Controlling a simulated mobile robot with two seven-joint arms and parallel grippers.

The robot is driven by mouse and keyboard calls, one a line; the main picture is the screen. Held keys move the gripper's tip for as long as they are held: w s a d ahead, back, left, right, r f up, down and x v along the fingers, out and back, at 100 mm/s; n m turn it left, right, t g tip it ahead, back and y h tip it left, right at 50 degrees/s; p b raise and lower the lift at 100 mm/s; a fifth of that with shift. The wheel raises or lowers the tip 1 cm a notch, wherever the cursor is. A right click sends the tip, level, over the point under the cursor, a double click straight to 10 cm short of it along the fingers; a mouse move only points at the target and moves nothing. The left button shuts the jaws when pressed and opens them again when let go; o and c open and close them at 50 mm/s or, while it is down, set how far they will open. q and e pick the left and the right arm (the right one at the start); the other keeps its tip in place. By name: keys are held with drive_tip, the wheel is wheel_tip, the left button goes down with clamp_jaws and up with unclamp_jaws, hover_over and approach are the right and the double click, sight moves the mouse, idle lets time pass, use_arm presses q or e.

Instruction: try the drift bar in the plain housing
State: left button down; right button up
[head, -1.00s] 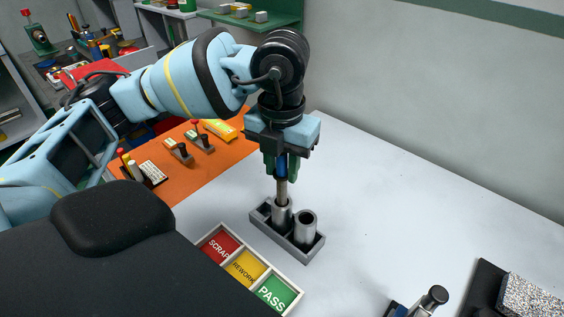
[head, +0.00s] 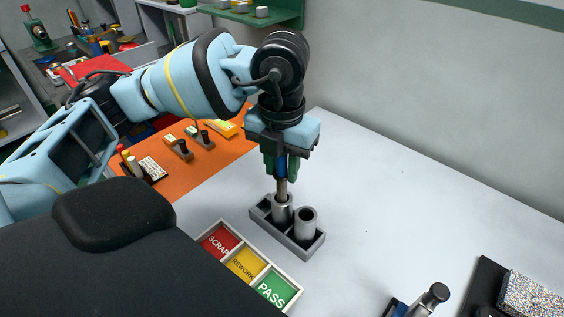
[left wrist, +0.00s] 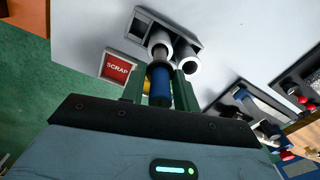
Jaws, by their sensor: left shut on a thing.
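My left gripper (head: 281,174) points straight down and is shut on the drift bar (head: 282,188), a steel rod with a blue grip. The blue grip also shows between the green fingers in the left wrist view (left wrist: 159,92). The bar's lower end is hidden in the mouth of the left grey cylindrical housing (head: 282,212); how deep it sits I cannot tell. A second housing (head: 305,224) stands open beside it. Both stand upright in a grey tray (head: 262,224). Which of them is the plain one is not clear to me. My right gripper is not in view.
A sorting tray with red SCRAP (head: 219,241), yellow REWORK (head: 244,263) and green PASS (head: 272,290) sections lies in front. An orange mat (head: 188,165) with small tools is at left. A vise (head: 425,300) stands at lower right. The white table right of the housings is clear.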

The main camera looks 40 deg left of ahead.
use_arm(q)
drive_tip(key=shift+f, duration=0.35)
idle(0.5)
drive_tip(key=c, duration=1.4)
unclamp_jaws()
